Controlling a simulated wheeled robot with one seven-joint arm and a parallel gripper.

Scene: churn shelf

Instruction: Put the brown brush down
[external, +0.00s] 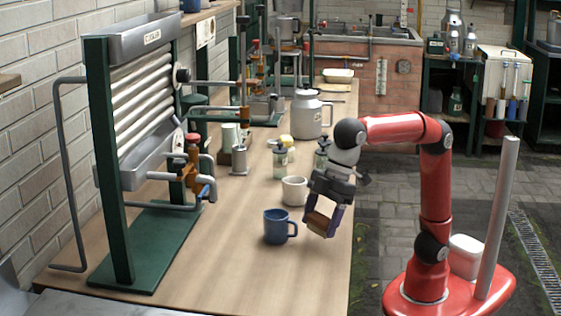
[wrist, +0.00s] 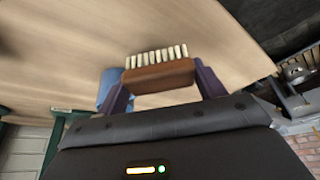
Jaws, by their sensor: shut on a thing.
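My gripper (external: 323,221) is shut on the brown brush (external: 318,223), near the right edge of the wooden table (external: 240,265). In the wrist view the brush (wrist: 160,76) sits between the two purple fingers of my gripper (wrist: 161,82). Its brown wooden back is level across the jaws and its pale bristles point away from my wrist. In the external view the bristles are hard to make out. I cannot tell how far the brush is above the tabletop, or whether it touches it.
A blue mug (external: 276,227) stands just left of my gripper, and a white cup (external: 294,190) stands behind it. Bottles and a large white jug (external: 307,113) stand further back. A green-framed roller machine (external: 140,120) fills the left side. The table's front middle is bare.

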